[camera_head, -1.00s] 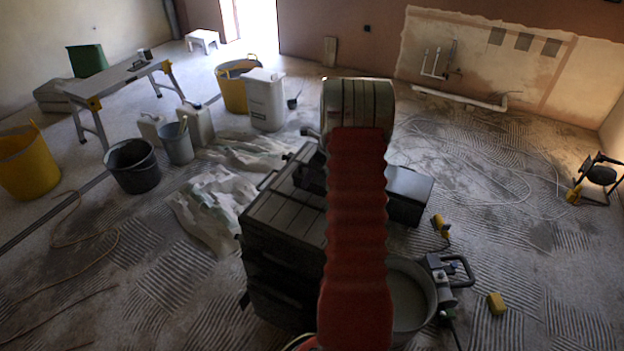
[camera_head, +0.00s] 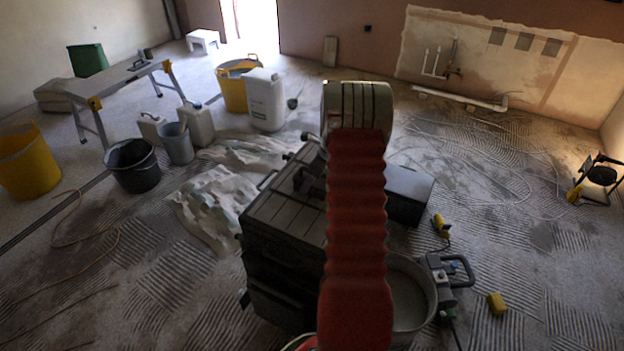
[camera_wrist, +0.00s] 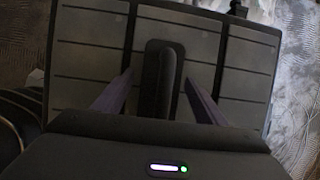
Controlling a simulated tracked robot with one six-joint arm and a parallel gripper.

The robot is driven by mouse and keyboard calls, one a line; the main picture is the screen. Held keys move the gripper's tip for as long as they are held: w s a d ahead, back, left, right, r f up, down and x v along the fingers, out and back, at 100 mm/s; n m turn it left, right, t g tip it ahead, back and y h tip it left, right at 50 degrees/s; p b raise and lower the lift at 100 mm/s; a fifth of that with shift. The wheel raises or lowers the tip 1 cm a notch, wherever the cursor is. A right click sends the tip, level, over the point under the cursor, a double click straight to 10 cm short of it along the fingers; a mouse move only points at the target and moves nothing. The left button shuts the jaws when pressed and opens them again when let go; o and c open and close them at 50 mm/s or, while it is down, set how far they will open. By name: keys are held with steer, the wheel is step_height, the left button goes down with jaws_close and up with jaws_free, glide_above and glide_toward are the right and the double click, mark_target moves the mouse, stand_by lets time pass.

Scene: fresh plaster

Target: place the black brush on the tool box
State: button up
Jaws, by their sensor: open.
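The tool box is a stacked dark case (camera_head: 283,215) in the middle of the head view, partly hidden behind my red arm. Its grooved lid (camera_wrist: 92,62) fills most of the wrist view. In the head view my arm hides most of this spot.
A bucket (camera_head: 428,300) and a power tool (camera_head: 447,280) stand right of the tool box. A black case (camera_head: 408,195) is behind them. Crumpled sheeting (camera_head: 212,205) lies to the left. Buckets, canisters and a work bench (camera_head: 120,80) stand at the back left. The floor at right is mostly clear.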

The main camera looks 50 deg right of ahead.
steer(key=shift+r, duration=0.1)
steer(key=v, duration=1.2)
stand_by(0.5)
steer(key=s+a+r+n, duration=0.1)
steer(key=a+r+n, duration=0.65)
steer(key=a, duration=0.55)
steer(key=a+r+n, duration=0.7)
steer(key=a+r, duration=0.2)
steer(key=a, duration=0.5)
steer(key=s+a+r+n+t, duration=0.1)
steer(key=s+a+r+n, duration=0.1)
steer(key=s+a+n, duration=1.6)
steer(key=shift+s+a+r+h, duration=0.3)
steer(key=shift+s+a+r, duration=0.05)
steer(key=shift+a, duration=0.45)
